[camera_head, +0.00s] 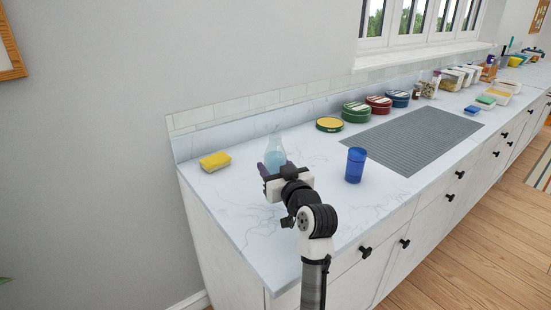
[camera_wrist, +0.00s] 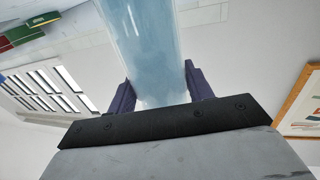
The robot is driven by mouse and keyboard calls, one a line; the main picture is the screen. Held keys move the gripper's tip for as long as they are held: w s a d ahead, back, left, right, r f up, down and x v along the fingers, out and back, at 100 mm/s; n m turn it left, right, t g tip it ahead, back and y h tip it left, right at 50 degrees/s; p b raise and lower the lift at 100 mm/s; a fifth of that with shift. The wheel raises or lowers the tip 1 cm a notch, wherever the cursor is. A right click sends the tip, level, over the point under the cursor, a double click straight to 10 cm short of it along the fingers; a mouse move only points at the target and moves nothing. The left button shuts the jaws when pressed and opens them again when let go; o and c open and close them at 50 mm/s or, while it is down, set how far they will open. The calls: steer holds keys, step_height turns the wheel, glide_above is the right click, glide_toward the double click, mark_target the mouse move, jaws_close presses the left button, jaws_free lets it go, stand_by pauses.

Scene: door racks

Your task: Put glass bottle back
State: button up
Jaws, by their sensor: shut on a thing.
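A pale blue, see-through glass bottle (camera_head: 275,154) with a narrow neck is upright near the left end of the marble counter in the head view. My gripper (camera_head: 273,172) is at its lower body, with a dark finger showing on its left side. In the wrist view the bottle (camera_wrist: 152,45) fills the space between the two purple fingers (camera_wrist: 160,88), and my gripper is shut on it. My gripper's body hides the bottle's base in the head view, so I cannot tell whether it touches the counter.
A yellow sponge (camera_head: 215,161) lies left of the bottle. A blue cup (camera_head: 355,165) stands to its right. A grey ribbed mat (camera_head: 415,138) covers the counter's middle. The counter's left front is bare.

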steer(key=shift+f, duration=1.75)
steer(key=shift+f, duration=0.1)
steer(key=shift+f, duration=0.1)
steer(key=o, duration=1.3)
steer(key=shift+o, duration=0.2)
